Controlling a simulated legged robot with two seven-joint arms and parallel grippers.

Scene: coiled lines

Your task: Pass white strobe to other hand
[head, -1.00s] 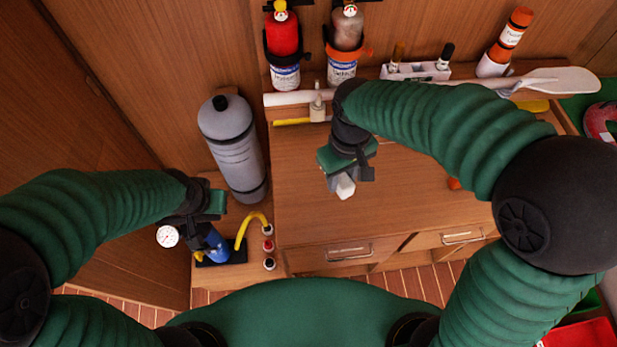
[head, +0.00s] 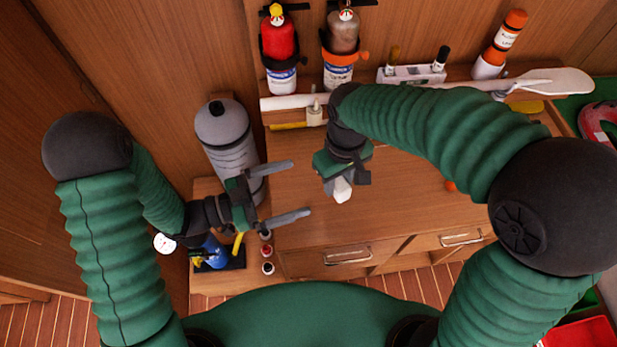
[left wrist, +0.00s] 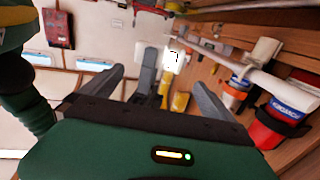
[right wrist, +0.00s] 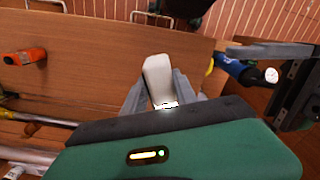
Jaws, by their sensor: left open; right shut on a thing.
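The white strobe (head: 342,190) is a small pale block held over the wooden bench top. My right gripper (head: 341,178) is shut on it, and its free end sticks out beyond the fingers. In the right wrist view the strobe (right wrist: 157,70) stands up between the two grey fingers, with a bright glow at its base. My left gripper (head: 300,188) is open and empty, its fingers pointing right toward the strobe and a short gap away from it. In the left wrist view a bright white part of the strobe (left wrist: 174,58) shows between the open fingers.
A grey cylinder (head: 228,140) stands behind my left gripper. A blue pump (head: 213,252) with a gauge is below it. A red extinguisher (head: 279,48) and a brown one (head: 341,52) hang at the back. A white paddle (head: 550,82) lies along the bench's back.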

